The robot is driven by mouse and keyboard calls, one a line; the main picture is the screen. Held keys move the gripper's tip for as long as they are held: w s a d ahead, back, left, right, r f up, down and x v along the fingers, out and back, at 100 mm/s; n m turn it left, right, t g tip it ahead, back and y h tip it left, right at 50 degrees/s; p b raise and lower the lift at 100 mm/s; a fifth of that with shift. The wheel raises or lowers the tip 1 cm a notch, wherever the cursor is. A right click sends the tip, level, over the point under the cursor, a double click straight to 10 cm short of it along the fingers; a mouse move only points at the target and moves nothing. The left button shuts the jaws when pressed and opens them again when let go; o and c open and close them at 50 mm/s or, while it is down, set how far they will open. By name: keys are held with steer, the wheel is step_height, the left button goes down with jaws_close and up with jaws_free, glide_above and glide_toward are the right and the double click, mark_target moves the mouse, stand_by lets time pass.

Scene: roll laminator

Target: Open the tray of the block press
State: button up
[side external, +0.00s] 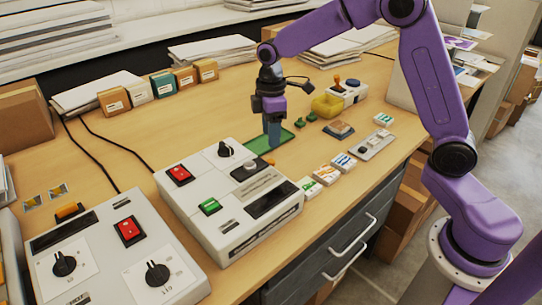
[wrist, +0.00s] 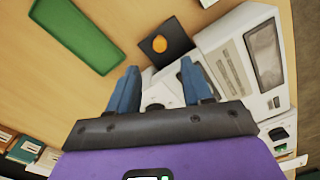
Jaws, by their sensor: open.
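I cannot tell for certain which thing is the block press. A white machine (side external: 228,205) with a red switch, a green button, dark knobs and a dark window stands on the desk in the side view. It also shows at the right of the wrist view (wrist: 232,65). A dark plate with an orange round knob (wrist: 160,44) lies by its edge; in the side view only a bit of orange shows there. My gripper (side external: 273,142) points down beside the machine's far edge, over the green mat (side external: 258,143). In the wrist view its blue fingers (wrist: 160,88) are apart, with nothing held.
A second white machine (side external: 110,255) stands at the front left. Small card packs (side external: 327,174), a grey strip tray (side external: 378,145), a yellow bowl (side external: 326,106) and a brown-topped block (side external: 339,129) lie to the right. Boxes (side external: 160,84) line the back. Bare desk lies left of the gripper.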

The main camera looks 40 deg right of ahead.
mark_target(271, 161)
step_height(271, 161, down, 8)
steer(key=shift+f, duration=0.1)
stand_by(0.4)
